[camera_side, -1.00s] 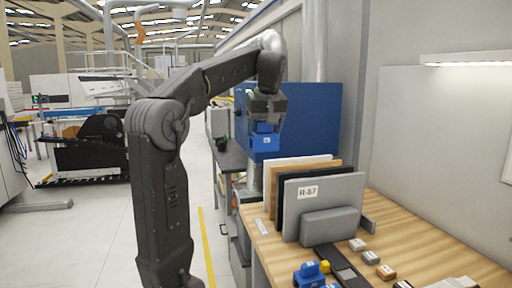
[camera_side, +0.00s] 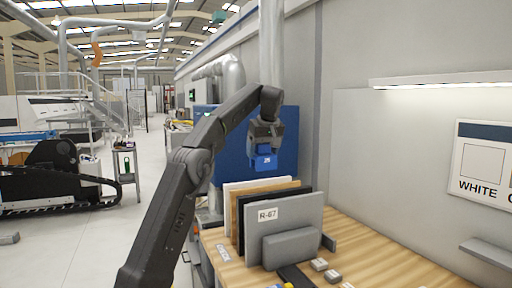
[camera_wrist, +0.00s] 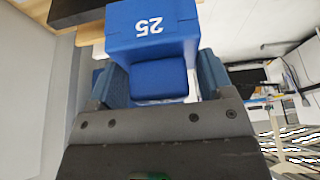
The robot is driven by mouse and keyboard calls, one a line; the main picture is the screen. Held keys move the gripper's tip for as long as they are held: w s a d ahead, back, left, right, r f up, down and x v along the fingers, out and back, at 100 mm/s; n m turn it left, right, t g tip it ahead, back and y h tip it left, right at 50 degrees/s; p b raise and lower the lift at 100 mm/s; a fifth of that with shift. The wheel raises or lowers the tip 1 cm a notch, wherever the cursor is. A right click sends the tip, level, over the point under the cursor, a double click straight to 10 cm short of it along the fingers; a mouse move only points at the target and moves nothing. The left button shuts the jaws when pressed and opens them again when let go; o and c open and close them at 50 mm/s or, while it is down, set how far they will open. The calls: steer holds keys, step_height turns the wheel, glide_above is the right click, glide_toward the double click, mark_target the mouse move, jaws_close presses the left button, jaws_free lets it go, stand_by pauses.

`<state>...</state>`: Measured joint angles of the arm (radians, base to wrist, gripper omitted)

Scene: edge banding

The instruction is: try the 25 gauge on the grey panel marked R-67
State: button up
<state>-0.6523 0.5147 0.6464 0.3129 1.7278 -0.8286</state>
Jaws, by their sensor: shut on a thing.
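The grey panel marked R-67 (camera_side: 302,212) stands upright at the front of a row of panels on the wooden bench, with a grey block (camera_side: 291,250) against its near face. My gripper (camera_side: 264,148) is shut on the blue 25 gauge (camera_side: 263,162), holding it in the air above the panel row, apart from the grey panel. In the wrist view my gripper (camera_wrist: 160,82) has a finger on each side of the gauge's blue grip, and the gauge (camera_wrist: 180,38) shows its white 25 upside down. The gauge's slot is not visible.
A white panel (camera_side: 228,190), a wood-coloured panel and a black panel stand close behind the grey one. Small blocks (camera_side: 319,264) lie in front on the bench (camera_side: 365,255). A blue upright board (camera_side: 290,150) stands behind. The bench's right side is mostly clear.

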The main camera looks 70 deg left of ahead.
mark_target(262, 163)
steer(key=shift+s+f, duration=0.1)
steer(key=shift+f, duration=5.4)
steer(key=shift+f, duration=0.7)
steer(key=o, duration=1)
steer(key=shift+r, duration=4)
